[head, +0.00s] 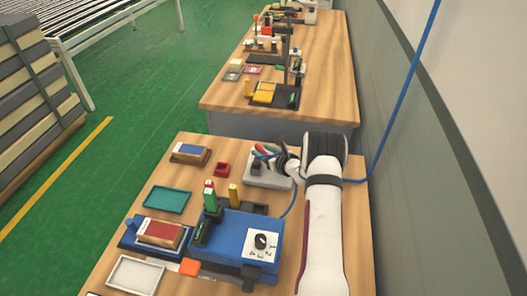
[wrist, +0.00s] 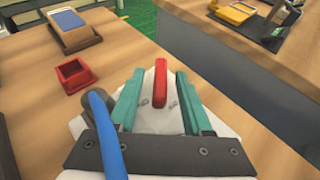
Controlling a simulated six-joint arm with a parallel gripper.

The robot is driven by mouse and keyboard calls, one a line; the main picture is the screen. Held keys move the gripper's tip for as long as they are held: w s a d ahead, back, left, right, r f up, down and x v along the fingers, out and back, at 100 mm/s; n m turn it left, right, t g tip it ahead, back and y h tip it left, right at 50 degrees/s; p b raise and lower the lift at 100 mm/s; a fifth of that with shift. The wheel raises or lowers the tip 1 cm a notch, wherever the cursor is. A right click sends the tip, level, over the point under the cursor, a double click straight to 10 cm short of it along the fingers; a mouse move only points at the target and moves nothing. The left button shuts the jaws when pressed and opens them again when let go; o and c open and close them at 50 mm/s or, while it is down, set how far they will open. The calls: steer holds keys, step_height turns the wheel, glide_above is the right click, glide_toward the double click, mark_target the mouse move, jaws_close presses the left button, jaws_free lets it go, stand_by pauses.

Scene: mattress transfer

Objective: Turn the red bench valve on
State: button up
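The red valve handle (wrist: 161,84) stands up from a pale grey base in the wrist view. The base (head: 256,182) shows in the head view at the right of the near bench, partly under my arm. My gripper (wrist: 159,78) has two teal fingers apart, one on each side of the red handle. A gap shows between the handle and both fingers. In the head view my gripper (head: 266,152) is just above the base and largely hides the valve.
A blue hose (wrist: 104,135) crosses the left finger's side in the wrist view. A small red box (head: 221,170), a blue machine (head: 232,240), a teal tray (head: 166,199) and a white tray (head: 134,274) are on the near bench. A second bench (head: 225,95) stands beyond.

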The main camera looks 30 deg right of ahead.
jaws_close()
steer(key=shift+w+a+m+h, duration=0.1)
steer(key=shift+m+h, duration=0.4)
steer(key=shift+h, duration=0.1)
steer(key=shift+m+h, duration=0.3)
steer(key=shift+o, duration=0.3)
jaws_free()
steer(key=v, duration=1.6)
